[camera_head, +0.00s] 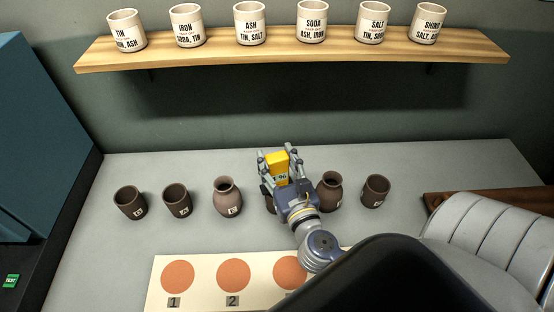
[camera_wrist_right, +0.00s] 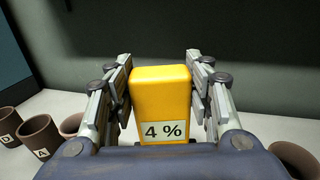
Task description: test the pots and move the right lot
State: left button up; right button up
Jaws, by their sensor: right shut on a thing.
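My right gripper (camera_head: 276,160) is shut on a yellow meter (camera_head: 278,167), held upright above the row of pots. In the right wrist view the yellow meter (camera_wrist_right: 161,100) reads "4 %". Brown pots stand in a row: a cup marked D (camera_head: 130,203), a cup marked A (camera_head: 177,201), a rounder vase (camera_head: 228,198), a pot mostly hidden behind my gripper (camera_head: 269,204), another vase (camera_head: 330,192) and a cup (camera_head: 375,191). The white board (camera_head: 204,283) has terracotta discs numbered 1 (camera_head: 177,276) and 2 (camera_head: 233,275), and a third (camera_head: 289,272) partly covered. My left gripper is not in view.
A wooden shelf (camera_head: 290,48) carries several labelled jars, including iron (camera_head: 188,26), ash (camera_head: 250,23) and soda (camera_head: 312,21). A green "TEST" tag (camera_head: 11,281) is at lower left. A brown wooden surface (camera_head: 520,199) lies at right. The table behind the pots is clear.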

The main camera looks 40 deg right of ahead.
jog(key=shift+f+b, duration=0.45)
dwell(0.9)
dwell(0.9)
notch_tip(320, 180, up, 7)
jog(key=p, duration=0.7)
jog(key=shift+p, duration=0.35)
